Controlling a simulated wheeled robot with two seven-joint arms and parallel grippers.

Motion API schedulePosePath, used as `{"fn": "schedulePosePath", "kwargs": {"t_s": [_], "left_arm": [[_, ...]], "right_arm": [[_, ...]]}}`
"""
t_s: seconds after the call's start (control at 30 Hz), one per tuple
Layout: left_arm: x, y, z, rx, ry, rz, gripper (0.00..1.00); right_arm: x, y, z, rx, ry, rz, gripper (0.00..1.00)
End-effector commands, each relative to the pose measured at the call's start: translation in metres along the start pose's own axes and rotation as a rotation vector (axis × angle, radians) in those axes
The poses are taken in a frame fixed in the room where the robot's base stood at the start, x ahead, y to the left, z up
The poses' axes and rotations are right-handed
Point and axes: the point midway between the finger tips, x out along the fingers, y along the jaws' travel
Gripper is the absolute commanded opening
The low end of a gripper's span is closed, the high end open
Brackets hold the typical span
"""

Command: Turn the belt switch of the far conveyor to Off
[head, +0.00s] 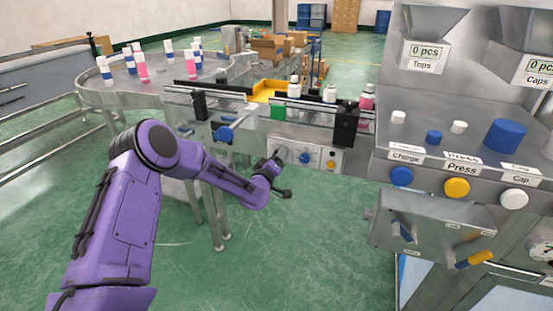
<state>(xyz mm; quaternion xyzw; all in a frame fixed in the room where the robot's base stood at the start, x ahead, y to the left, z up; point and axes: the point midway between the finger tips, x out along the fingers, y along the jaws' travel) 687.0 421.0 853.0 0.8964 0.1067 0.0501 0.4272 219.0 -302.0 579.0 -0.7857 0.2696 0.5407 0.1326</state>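A small control panel (324,158) with a blue knob (304,158) and a yellow button (331,165) is mounted under the conveyor (262,121) in the middle of the head view. Its lettering is too small to read, so I cannot tell which way the knob points. My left gripper (282,176), on the purple arm, is at the panel's left edge, just left of the blue knob. It covers part of the panel. Whether it touches the panel, and how far its fingers are apart, cannot be made out. My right gripper is not in view.
Bottles (294,88) stand on the conveyor above the panel. A machine with Charge, Press and Cap buttons (457,187) fills the right side. Green floor is open below the panel.

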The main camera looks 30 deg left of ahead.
Motion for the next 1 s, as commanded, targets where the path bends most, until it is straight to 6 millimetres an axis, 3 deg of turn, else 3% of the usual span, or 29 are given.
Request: {"fn": "schedulePosePath", "kwargs": {"t_s": [0.37, 0.73, 1.0], "left_arm": [[-0.008, 0.001, 0.0, 0.0, -0.001, 0.001, 0.63], [-0.089, 0.0, 0.001, -0.001, -0.001, 0.0, 0.63], [-0.106, 0.0, 0.0, 0.001, 0.001, 0.0, 0.63]], "right_arm": [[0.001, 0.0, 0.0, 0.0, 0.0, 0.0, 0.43], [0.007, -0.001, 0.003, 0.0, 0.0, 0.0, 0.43], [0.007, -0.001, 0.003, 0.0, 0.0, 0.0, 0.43]]}}
